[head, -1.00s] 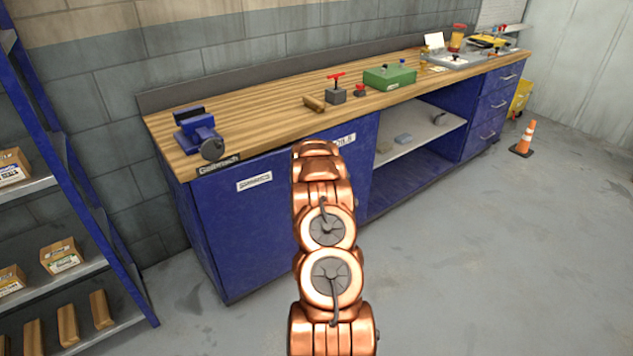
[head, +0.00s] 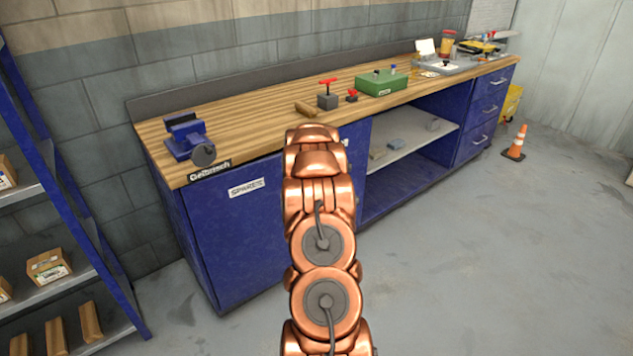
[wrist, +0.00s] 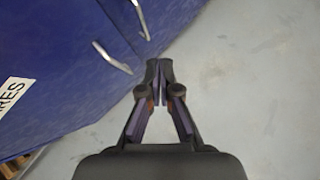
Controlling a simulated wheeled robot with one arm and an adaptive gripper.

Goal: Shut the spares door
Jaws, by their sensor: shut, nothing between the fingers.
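The blue spares door (head: 235,235), with a white SPARES label, is at the left end of the workbench in the head view. It looks flush or nearly flush with the cabinet front; I cannot tell whether a small gap remains. In the wrist view, the door (wrist: 60,60) fills the upper left, with its bar handle (wrist: 112,57) near its edge. My gripper (wrist: 159,65) is shut and empty, just right of that handle in the picture, over the grey floor. I cannot tell if it touches the door. In the head view my arm hides the gripper.
A neighbouring door's handle (wrist: 140,20) shows beside the spares door. The bench top (head: 245,130) carries a blue vise (head: 188,138) and a green box (head: 382,82). A blue shelving rack (head: 60,190) stands at left. An orange cone (head: 515,143) stands right; the floor in front is clear.

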